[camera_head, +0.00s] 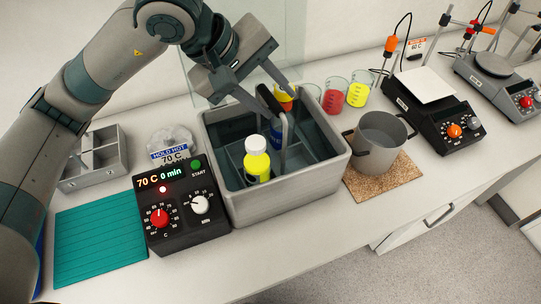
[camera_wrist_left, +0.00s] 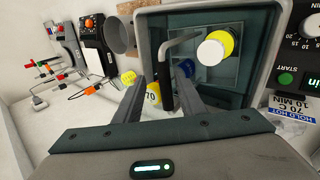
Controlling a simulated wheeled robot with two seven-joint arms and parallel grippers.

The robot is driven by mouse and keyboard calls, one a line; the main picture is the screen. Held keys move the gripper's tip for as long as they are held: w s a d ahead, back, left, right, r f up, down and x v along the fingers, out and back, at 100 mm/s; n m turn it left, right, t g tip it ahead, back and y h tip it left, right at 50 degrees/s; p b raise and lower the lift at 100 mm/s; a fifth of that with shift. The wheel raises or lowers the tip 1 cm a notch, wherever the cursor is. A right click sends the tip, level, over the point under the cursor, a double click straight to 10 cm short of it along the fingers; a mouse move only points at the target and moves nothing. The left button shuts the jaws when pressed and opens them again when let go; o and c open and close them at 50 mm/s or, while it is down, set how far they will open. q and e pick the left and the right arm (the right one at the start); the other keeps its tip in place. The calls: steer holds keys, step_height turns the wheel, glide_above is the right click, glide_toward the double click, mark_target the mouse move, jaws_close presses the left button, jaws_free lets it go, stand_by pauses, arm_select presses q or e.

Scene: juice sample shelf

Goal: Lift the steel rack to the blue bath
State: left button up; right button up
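The steel rack (camera_head: 235,155) stands in the grey hot bath, its dividers partly hidden by the bath wall. Its bent rod (camera_head: 284,150) rises to a black grip, also in the left wrist view (camera_wrist_left: 165,90). A white-capped yellow bottle (camera_head: 257,165) stands in the rack; a blue-labelled bottle (camera_head: 277,138) is partly hidden behind the rod. My left gripper (camera_head: 272,100) is over the bath. Its fingers are apart, with the black grip between the tips in the left wrist view; contact cannot be told. I cannot make out a blue bath. My right gripper is not in view.
A control box (camera_head: 180,215) reading 70 C 0 min stands beside the bath. A teal mat (camera_head: 95,240) and a grey compartment tray (camera_head: 118,155) are at left. A steel pot (camera_head: 380,140) on a cork mat (camera_head: 390,185) is at right. Beakers (camera_head: 333,97) stand behind.

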arm_select(q)
steer(key=shift+w+d+f+p, duration=0.15)
steer(key=shift+w+f+p, duration=0.05)
steer(key=shift+f+p, duration=0.4)
steer(key=p+x, duration=0.1)
steer(key=x, duration=0.1)
steer(key=p+x, duration=0.1)
steer(key=x, duration=0.1)
steer(key=shift+w+a+f, duration=0.1)
steer(key=shift+a, duration=0.2)
jaws_close()
